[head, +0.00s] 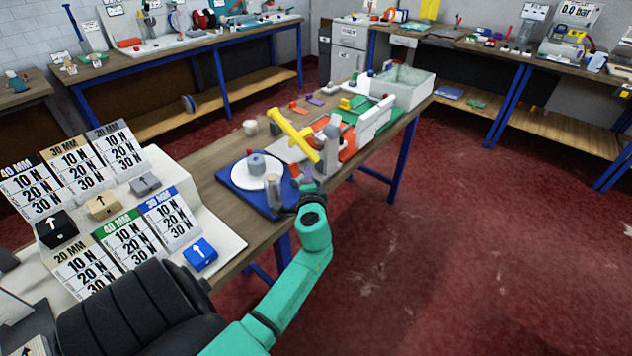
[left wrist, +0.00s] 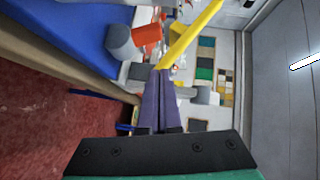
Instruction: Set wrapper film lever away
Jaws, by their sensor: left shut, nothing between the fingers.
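A yellow lever (head: 292,134) with a crossbar at its upper end slants over the workbench; it also shows in the left wrist view (left wrist: 190,36). I take it to be the film lever. Left of it is a blue base (head: 236,181) with a white turntable (head: 243,178) carrying grey cylinders. My left gripper (head: 308,178) is at the bench's near edge, just below the lever's lower end. In the left wrist view its purple fingers (left wrist: 161,75) are together and empty, their tips close to the lever's lower end. I cannot tell whether they touch. My right gripper is not in view.
Beyond the lever stand an orange and white machine (head: 362,130) and a grey tray (head: 402,84). Label boards (head: 122,235) with small arrow blocks stand at the left. Red floor (head: 440,240) is open to the right of the bench. Other benches line the walls.

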